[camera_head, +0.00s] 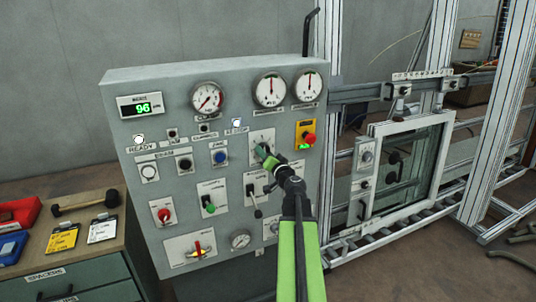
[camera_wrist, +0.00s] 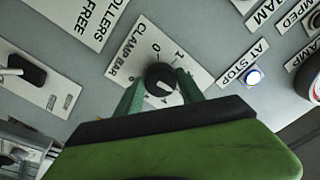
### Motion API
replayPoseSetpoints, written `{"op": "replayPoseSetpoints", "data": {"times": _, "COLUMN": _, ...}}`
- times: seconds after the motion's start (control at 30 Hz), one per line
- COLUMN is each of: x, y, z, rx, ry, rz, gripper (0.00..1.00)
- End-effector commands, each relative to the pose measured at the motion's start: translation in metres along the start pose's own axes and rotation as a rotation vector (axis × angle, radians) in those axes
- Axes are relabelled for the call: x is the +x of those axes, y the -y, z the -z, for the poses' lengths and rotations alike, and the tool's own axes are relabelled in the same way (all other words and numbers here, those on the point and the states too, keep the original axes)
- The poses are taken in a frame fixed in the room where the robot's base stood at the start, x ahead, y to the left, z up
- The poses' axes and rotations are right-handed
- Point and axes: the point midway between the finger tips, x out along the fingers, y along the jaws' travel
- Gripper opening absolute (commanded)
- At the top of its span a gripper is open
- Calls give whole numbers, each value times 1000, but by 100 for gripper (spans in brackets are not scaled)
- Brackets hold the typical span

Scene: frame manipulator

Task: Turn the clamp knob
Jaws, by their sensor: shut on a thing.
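The clamp knob is a small round black knob (camera_wrist: 160,78) on a white plate marked CLAMP BAR (camera_wrist: 122,66), with numbers around it. A white mark on the knob shows at its lower right in the wrist view; I cannot tell exactly which number it points to. My gripper (camera_wrist: 161,92) has one green finger on each side of the knob and is shut on it. In the head view my gripper (camera_head: 263,151) reaches the plate (camera_head: 262,135) on the grey control panel, and the fingers mostly hide the knob.
The AT STOP lamp (camera_wrist: 253,77) glows bluish white. The panel's display (camera_head: 141,107) reads 96, and the READY lamp (camera_head: 138,140) is lit. A red stop button (camera_head: 309,138) sits close right of my gripper. A lever (camera_head: 254,203) sticks out below. A framed window (camera_head: 405,165) stands right.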

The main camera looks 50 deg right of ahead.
Motion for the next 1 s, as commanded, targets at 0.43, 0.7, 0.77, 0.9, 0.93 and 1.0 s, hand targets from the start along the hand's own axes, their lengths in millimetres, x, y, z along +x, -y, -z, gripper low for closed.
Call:
{"op": "replayPoseSetpoints", "data": {"times": 0.43, "x": -1, "y": -4, "z": 0, "rx": -405, "ry": 0, "rz": -4, "gripper": 4}}
{"op": "replayPoseSetpoints", "data": {"times": 0.7, "x": -1, "y": -4, "z": 1, "rx": -574, "ry": 0, "rz": -4, "gripper": 4}}
{"op": "replayPoseSetpoints", "data": {"times": 0.77, "x": -1, "y": -4, "z": 1, "rx": -601, "ry": 0, "rz": -4, "gripper": 4}}
{"op": "replayPoseSetpoints", "data": {"times": 0.9, "x": -1, "y": -5, "z": 1, "rx": -644, "ry": 0, "rz": -4, "gripper": 4}}
{"op": "replayPoseSetpoints", "data": {"times": 0.93, "x": -1, "y": -5, "z": 1, "rx": -651, "ry": 0, "rz": -4, "gripper": 4}}
{"op": "replayPoseSetpoints", "data": {"times": 1.0, "x": -1, "y": -5, "z": 1, "rx": -663, "ry": 0, "rz": -4, "gripper": 4}}
